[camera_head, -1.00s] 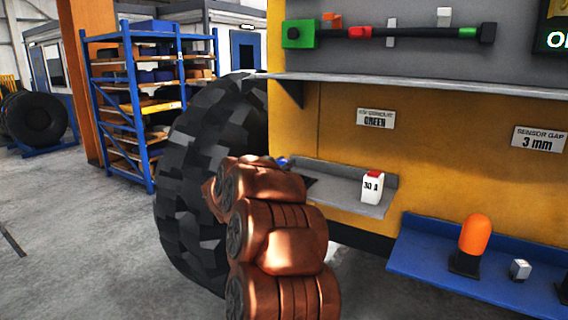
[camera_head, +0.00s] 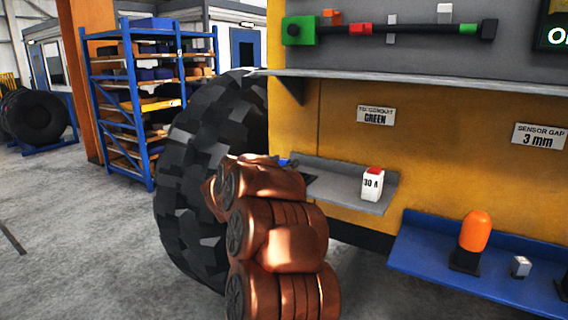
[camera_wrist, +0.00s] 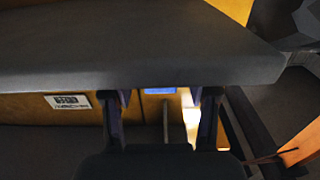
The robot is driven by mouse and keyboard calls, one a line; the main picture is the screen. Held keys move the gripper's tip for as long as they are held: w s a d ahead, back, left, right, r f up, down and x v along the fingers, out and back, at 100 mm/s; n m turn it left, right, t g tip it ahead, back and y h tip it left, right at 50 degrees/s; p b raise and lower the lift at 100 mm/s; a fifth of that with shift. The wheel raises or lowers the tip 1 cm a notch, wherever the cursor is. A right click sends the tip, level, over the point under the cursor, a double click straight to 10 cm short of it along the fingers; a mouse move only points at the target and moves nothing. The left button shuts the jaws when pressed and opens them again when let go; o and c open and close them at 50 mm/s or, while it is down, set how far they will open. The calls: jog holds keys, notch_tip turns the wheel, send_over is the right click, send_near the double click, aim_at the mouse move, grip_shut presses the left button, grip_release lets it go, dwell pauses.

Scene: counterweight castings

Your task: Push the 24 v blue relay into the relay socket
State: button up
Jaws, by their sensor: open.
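My gripper (camera_wrist: 162,98) is open in the wrist view, with its two dark fingers apart. A bright blue strip (camera_wrist: 160,91) shows between the fingertips; it may be the blue relay, but too little shows to be sure. In the head view my gripper is hidden behind my copper-coloured arm. A small blue bit (camera_head: 285,163) shows just past the arm at the left end of a small grey shelf (camera_head: 335,183); I cannot tell if it is the relay or part of my gripper. I cannot make out the relay socket clearly.
A white block with a red top marked 30 A (camera_head: 372,184) stands on the grey shelf. A long shelf (camera_head: 420,82) overhangs it. A blue shelf (camera_head: 440,268) at right holds an orange-domed part (camera_head: 475,232). A big tyre (camera_head: 205,170) stands left of my arm.

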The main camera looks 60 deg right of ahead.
jog(key=a, duration=1.1)
jog(key=shift+s+a, duration=0.25)
jog(key=shift+a, duration=0.15)
